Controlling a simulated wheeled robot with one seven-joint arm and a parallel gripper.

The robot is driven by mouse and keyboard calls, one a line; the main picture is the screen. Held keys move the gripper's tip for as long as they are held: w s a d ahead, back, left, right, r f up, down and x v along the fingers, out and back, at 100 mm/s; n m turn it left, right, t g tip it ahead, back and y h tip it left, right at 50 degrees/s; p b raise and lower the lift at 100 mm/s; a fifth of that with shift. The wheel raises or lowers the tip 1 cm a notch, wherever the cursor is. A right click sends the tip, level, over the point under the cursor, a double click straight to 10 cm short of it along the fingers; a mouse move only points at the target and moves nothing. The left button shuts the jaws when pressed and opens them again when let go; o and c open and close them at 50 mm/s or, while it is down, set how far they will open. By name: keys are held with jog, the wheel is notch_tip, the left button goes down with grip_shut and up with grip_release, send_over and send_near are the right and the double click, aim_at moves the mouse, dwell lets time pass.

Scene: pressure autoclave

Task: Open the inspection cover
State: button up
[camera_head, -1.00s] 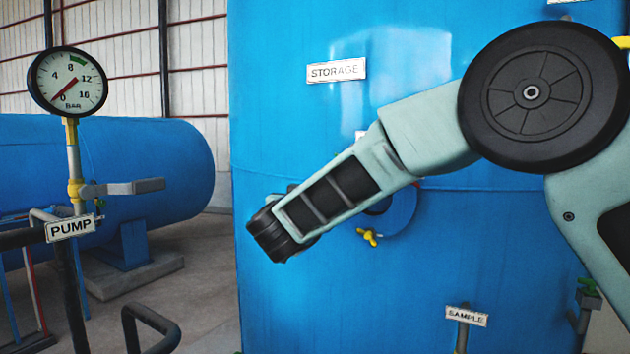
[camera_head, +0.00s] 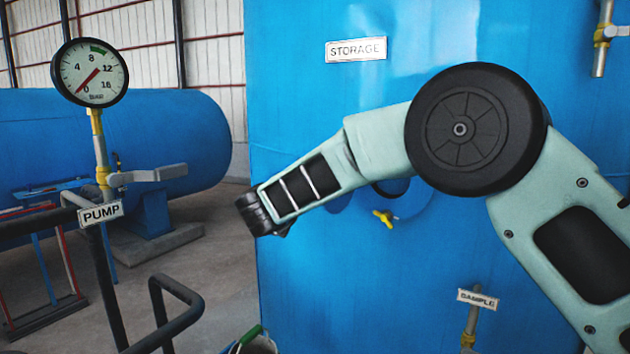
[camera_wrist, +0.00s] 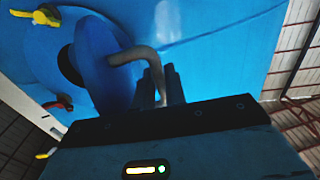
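The inspection cover is a round blue disc on the blue storage tank. In the wrist view the cover (camera_wrist: 98,72) stands at an angle away from the dark opening (camera_wrist: 68,65), so it is ajar. Its curved beige handle (camera_wrist: 138,54) runs between the two dark fingers of my gripper (camera_wrist: 162,88), which look closed on it. In the head view my arm hides most of the cover and the fingertips. A yellow wing latch (camera_head: 384,217) shows below the opening, and yellow (camera_wrist: 46,16) and red (camera_wrist: 60,103) latches show around it in the wrist view.
A pump gauge (camera_head: 90,73) on a pipe with a grey lever (camera_head: 155,174) stands at the left, with dark pipe rails (camera_head: 178,310) below. A sample tap sign (camera_head: 477,298) is at the lower right. A bucket (camera_head: 255,344) sits at the bottom edge. Open floor lies left of the tank.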

jog(key=shift+o, duration=0.9)
jog(key=shift+r, duration=0.1)
jog(key=shift+s+a, duration=0.15)
jog(key=shift+s, duration=0.1)
jog(key=b+v, duration=0.6)
jog(key=v, duration=1)
jog(key=shift+s, duration=0.4)
jog(key=shift+a, duration=0.1)
